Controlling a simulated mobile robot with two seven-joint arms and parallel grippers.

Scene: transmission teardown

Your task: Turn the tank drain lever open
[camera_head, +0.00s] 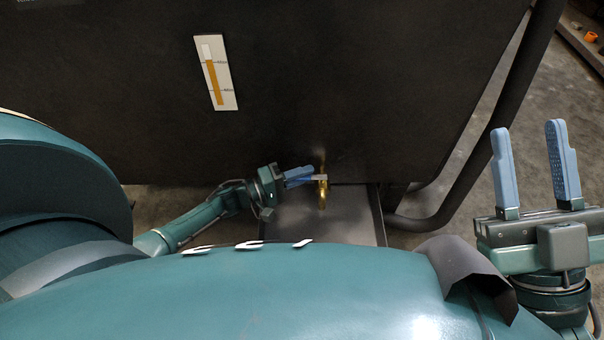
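The tank (380,80) is a large dark box with a level gauge (216,74) on its face. A brass drain valve (322,195) sticks out at its lower edge, with a small pale lever (319,178) at its top. My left gripper (311,177) reaches in from the left, its blue fingertips at the lever, touching it or very close. The fingers overlap in this view, so I cannot tell whether they are closed on the lever. My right gripper (529,126) is open and empty at the far right, away from the valve.
A grey tray-like surface (300,220) lies below the valve. A thick dark tube frame (470,165) curves along the tank's right side. Concrete floor (540,85) shows at right, with an orange object (591,36) in the top right corner.

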